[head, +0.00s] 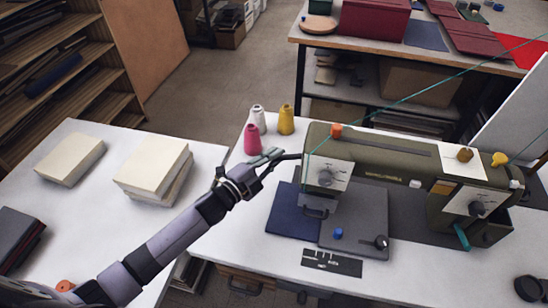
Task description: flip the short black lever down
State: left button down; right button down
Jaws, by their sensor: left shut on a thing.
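The short black lever (292,156) sticks out to the left from the head end of the olive-green sewing machine (385,160). It lies close to level, its outer end slightly lower. My left gripper (272,157) comes in from the lower left and is shut on the outer end of the black lever. The fingers hide that end. The white dial plate (328,174) is just right of the lever. My right gripper is not in view.
Pink (251,139), white (258,117) and yellow (286,120) thread cones stand just behind my left gripper. Navy cloth (290,212) lies under the machine head. A teal lever (462,237) is at the machine's right end. Book stacks (152,168) sit on the left table.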

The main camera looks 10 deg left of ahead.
pick_arm(q)
jog(key=shift+f, duration=0.15)
dwell(0.4)
jog(key=shift+d+f+b, duration=0.1)
jog(key=shift+f+b, duration=0.15)
jog(key=shift+b, duration=0.2)
jog(key=n+b, duration=0.1)
jog(key=f+b, duration=0.1)
jog(key=shift+d+n+t+b, duration=0.3)
jog(key=shift+n+t+b, duration=0.05)
jog(key=shift+n+t, duration=0.05)
jog(key=c, duration=1.6)
grip_release()
